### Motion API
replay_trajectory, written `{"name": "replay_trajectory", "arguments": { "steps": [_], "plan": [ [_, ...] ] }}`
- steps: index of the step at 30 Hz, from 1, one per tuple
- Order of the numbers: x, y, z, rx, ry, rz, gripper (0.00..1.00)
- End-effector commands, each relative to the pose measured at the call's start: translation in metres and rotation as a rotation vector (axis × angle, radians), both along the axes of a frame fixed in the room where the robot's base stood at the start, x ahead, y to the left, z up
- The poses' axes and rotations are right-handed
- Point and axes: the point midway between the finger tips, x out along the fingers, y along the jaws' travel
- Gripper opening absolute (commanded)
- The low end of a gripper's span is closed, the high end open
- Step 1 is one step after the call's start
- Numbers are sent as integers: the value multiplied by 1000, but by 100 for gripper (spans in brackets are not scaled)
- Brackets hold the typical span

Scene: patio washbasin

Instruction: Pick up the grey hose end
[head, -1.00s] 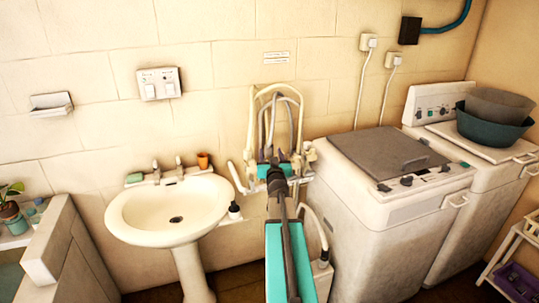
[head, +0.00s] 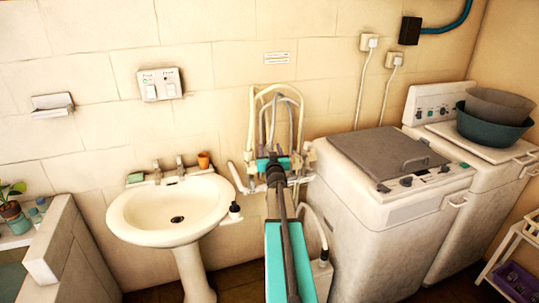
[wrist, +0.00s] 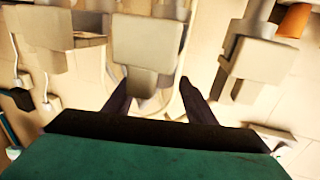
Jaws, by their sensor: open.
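Cream and grey hoses loop up against the wall in the head view. The grey hose (head: 281,98) arches inside a cream hose (head: 252,115). Its lower ends drop behind my gripper (head: 273,158), and I cannot single out the grey end. My gripper is in front of the fittings at the foot of the hoses. In the wrist view my gripper (wrist: 154,92) is open, with two dark fingers apart. A beige block-like fitting (wrist: 146,50) shows beyond and between the fingertips; contact cannot be told.
A washbasin (head: 130,212) with taps stands to the left, an orange cup (head: 203,160) on its back edge. A washing machine (head: 385,235) stands close on the right. A small dark bottle (head: 235,210) is between basin and hoses.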

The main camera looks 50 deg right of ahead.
Motion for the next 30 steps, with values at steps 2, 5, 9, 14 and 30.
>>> {"name": "replay_trajectory", "arguments": {
  "steps": [2,5,9,14,30],
  "plan": [
    [0,0,0,0,0,0,51],
    [0,0,0,0,0,0,51],
    [0,0,0,0,0,0,51],
    [0,0,0,1,-1,0,40],
    [0,0,2,0,-1,0,4]
  ]
}}
